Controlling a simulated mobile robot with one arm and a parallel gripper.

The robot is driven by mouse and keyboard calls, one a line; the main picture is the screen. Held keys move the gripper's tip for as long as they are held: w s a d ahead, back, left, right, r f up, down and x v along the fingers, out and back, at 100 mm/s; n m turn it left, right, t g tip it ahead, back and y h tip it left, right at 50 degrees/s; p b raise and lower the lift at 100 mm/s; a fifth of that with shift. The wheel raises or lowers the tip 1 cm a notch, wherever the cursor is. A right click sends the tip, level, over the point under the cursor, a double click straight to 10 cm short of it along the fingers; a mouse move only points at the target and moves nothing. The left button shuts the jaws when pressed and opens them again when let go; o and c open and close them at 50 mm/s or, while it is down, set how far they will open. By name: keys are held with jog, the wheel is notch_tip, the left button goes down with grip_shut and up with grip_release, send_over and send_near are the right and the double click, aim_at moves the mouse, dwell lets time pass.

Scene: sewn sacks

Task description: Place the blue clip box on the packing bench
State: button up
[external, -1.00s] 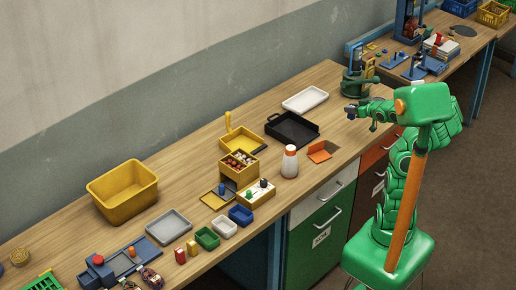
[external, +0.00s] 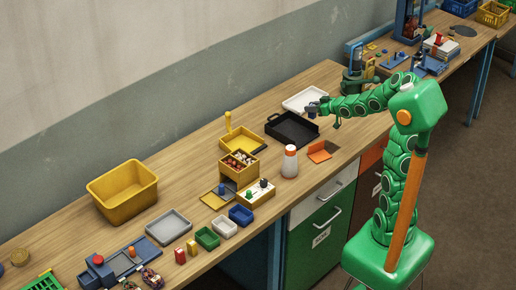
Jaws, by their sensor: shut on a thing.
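My gripper (external: 321,111) is at the end of my green arm, stretched left over the long wooden bench (external: 190,150). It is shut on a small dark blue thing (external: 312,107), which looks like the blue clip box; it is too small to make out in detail. The gripper holds it in the air near the white tray and the right end of the black tray. My fingers hide part of it. I cannot tell how high above the bench it is.
A white tray (external: 297,99), a black tray (external: 283,138), a white bottle with an orange top (external: 290,162) and an orange holder (external: 319,152) stand near. A blue bin (external: 241,215) and a yellow tub (external: 100,202) are further left. Bare wood lies behind the yellow tools.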

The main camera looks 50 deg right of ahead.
jog(key=w+a+r+n+y, duration=0.1)
jog(key=w+a, duration=0.2)
jog(key=a, duration=0.9)
jog(key=w+a+r, duration=0.1)
jog(key=w+a, duration=0.3)
jog(key=a, duration=0.8)
jog(key=w+a+r+n+y, duration=0.1)
jog(key=w+a, duration=0.2)
jog(key=a, duration=0.9)
jog(key=s+a+r+m+h, duration=0.15)
jog(key=s+a, duration=0.25)
jog(key=a, duration=1)
jog(key=s+a+r+m+h, duration=0.1)
jog(key=s+a+m+h, duration=0.15)
jog(key=a, duration=1.05)
jog(key=s+a+f, duration=0.2)
jog(key=s+a, duration=0.8)
jog(key=s, duration=0.3)
jog(key=s+a+f, duration=0.3)
jog(key=s+a, duration=0.8)
jog(key=s, duration=0.2)
jog(key=w+a+f, duration=0.2)
jog(key=a+f, duration=0.1)
jog(key=w+a+f, duration=0.3)
jog(key=a, duration=0.1)
jog(key=w+a+f, duration=0.3)
jog(key=a, duration=0.1)
jog(key=shift+f, duration=0.2)
jog(key=shift+w+f, duration=0.1)
jog(key=shift+f, duration=1.55)
